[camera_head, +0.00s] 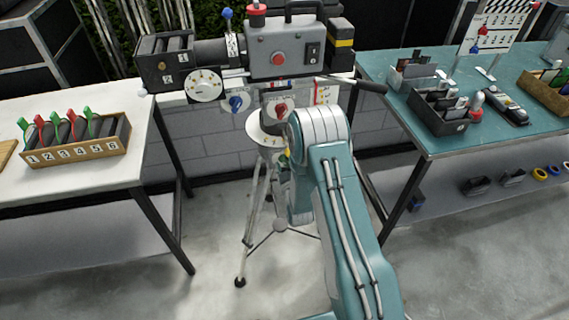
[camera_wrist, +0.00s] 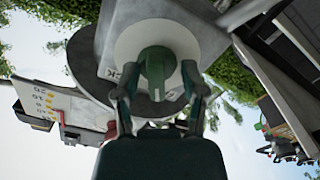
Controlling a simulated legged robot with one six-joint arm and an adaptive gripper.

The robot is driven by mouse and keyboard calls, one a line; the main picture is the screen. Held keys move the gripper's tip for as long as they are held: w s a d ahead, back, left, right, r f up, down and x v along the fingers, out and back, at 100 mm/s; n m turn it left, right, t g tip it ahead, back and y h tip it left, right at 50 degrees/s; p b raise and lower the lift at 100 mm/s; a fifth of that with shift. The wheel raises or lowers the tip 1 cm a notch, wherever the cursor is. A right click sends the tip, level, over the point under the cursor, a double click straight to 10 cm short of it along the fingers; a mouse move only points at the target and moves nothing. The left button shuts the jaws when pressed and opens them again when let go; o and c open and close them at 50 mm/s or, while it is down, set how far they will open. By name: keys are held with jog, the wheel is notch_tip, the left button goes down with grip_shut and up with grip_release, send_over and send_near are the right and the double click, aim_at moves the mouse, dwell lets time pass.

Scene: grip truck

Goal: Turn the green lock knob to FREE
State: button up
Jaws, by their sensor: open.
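The green lock knob (camera_wrist: 157,68) sits in the middle of the wrist view, in front of a round white dial plate (camera_wrist: 132,42). My gripper (camera_wrist: 157,84) is open, with one finger to the left of the knob and one to the right. I cannot tell whether the fingers touch it. In the head view, my arm stands in front of the tripod (camera_head: 257,195) and hides my gripper and most of the knob's area, below the grey film camera (camera_head: 283,55).
A handle (camera_head: 352,83) sticks out right of the film camera. A white table (camera_head: 85,180) with a numbered wooden box (camera_head: 78,150) stands left. A teal table (camera_head: 455,130) with a dark tray (camera_head: 438,108) stands right. Open concrete floor lies around the tripod.

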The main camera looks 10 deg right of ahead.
jog(key=s, duration=1.2)
